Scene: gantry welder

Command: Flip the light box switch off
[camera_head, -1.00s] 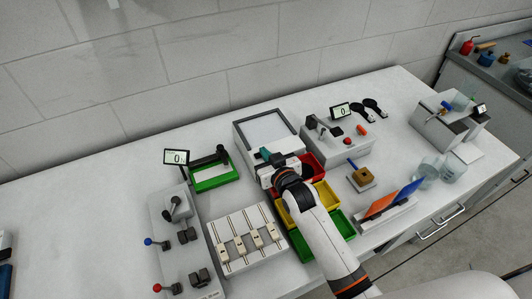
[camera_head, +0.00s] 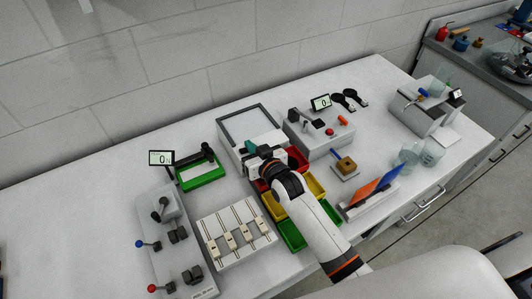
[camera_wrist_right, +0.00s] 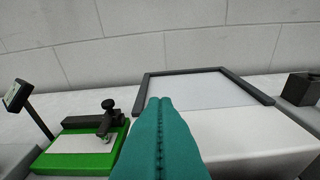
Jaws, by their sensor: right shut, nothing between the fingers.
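The light box (camera_head: 249,126) is a white box with a dark-framed pale panel on top, at the back middle of the bench. In the right wrist view the light box (camera_wrist_right: 207,92) lies straight beyond my fingers, its panel pale grey. I cannot make out its switch; my gripper hides part of the box's front. My right gripper (camera_head: 247,147) has teal fingers at the front of the light box. In the wrist view the right gripper (camera_wrist_right: 160,103) is shut with nothing between its fingers; whether it touches the box is unclear. My left gripper is not in view.
Red, yellow and green bins (camera_head: 292,232) lie under my right arm. A green-based device (camera_head: 203,180) stands left of the light box, and a grey box with knobs (camera_head: 318,133) stands right. A white rack with several slots (camera_head: 236,237) is in front. The bench's back left is bare.

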